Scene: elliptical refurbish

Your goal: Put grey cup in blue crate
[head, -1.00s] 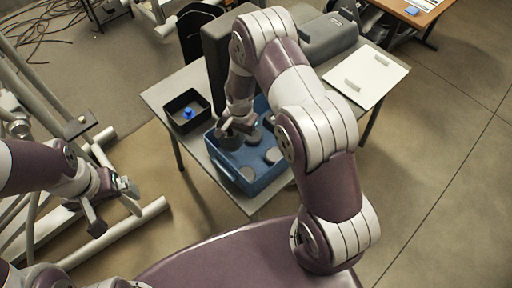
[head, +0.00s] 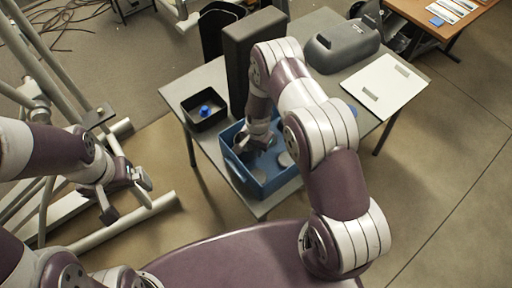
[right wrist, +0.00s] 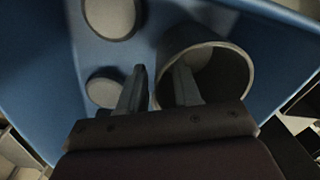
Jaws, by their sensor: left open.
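The blue crate (head: 262,184) stands on the grey table's near side. It also fills much of the right wrist view (right wrist: 45,90). My right gripper (head: 262,143) reaches down into it. In the right wrist view a grey cup (right wrist: 238,75) has its mouth toward the camera, within the crate. One finger of my right gripper (right wrist: 158,88) is inside the cup's mouth, the other outside its wall. The fingers are apart with a visible gap. The cup is mostly hidden in the head view. My left gripper (head: 125,197) is open and empty, left of the table.
Several round grey things lie in the crate, one at its near side (head: 258,175). A black tray (head: 205,108) with a blue item stands left behind the crate. A tall dark box (head: 252,62), a grey case (head: 342,45) and a white board (head: 384,86) occupy the table's back and right.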

